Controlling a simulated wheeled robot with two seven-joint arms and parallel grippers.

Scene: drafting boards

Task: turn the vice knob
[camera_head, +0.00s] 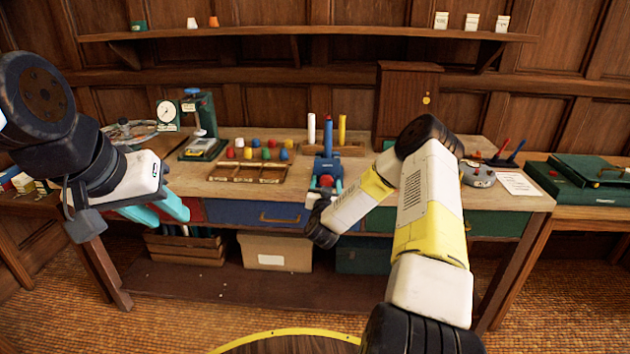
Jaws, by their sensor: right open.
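The blue vice (327,163) stands at the front edge of the wooden bench, with a blue upright post behind it. Its red knob (326,181) faces me. My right gripper (325,187) is open at the knob, its teal fingers to either side of it. My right wrist hides part of the gripper, and I cannot tell whether the fingers touch the knob. My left gripper (168,215) is open and empty, with teal fingers pointing down and right in front of the bench's left part.
A wooden tray (247,180) with several coloured pegs behind it lies left of the vice. A green dial gauge stand (203,147) is further left. A grey round device (478,175) and a green case (590,178) are at right. Drawers and boxes (275,252) are below.

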